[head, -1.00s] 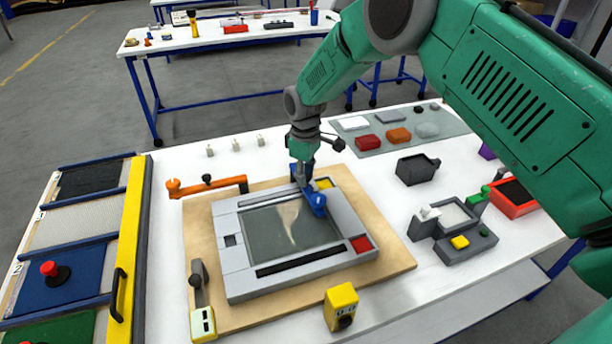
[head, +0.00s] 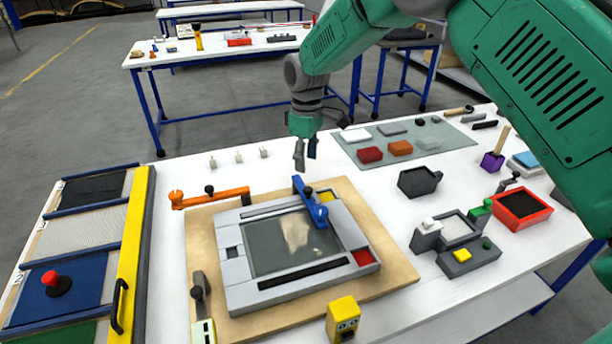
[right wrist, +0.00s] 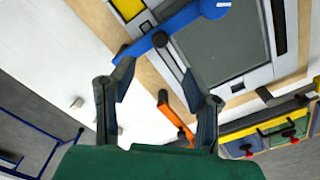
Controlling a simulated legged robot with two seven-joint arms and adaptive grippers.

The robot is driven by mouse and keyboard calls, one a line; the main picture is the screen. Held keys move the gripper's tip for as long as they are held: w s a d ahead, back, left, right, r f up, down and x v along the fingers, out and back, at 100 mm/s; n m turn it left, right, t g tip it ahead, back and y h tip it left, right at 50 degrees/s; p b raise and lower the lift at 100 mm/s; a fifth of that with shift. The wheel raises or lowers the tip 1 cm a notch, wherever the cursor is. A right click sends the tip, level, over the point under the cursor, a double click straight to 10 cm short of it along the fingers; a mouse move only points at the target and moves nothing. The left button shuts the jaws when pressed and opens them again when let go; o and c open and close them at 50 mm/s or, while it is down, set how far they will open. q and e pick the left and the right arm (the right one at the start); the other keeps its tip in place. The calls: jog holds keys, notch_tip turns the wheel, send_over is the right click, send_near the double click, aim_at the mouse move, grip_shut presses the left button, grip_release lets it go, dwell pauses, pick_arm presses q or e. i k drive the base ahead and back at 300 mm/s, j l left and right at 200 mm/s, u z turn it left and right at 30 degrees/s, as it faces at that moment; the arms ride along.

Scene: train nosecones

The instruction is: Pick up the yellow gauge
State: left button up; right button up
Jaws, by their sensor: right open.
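The yellow gauge (head: 343,318) is a small yellow box with a dark readout on its front. It stands upright at the front edge of the wooden board (head: 400,270), and I do not make it out in the right wrist view. My right gripper (head: 306,158) is open and empty, pointing down above the back edge of the board, well behind the gauge. In the right wrist view my right gripper (right wrist: 155,78) has its fingers spread, with the blue clamp arm (right wrist: 175,32) beyond them. My left gripper is not in view.
A grey framed panel (head: 240,290) lies on the board with the blue clamp (head: 315,208) across its back right. An orange clamp (head: 212,199) and a dark-handled clamp (head: 199,290) sit at the left. A grey box with a yellow button (head: 468,258) stands right.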

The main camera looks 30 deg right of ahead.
aim_at(343, 315)
jog(key=k, duration=1)
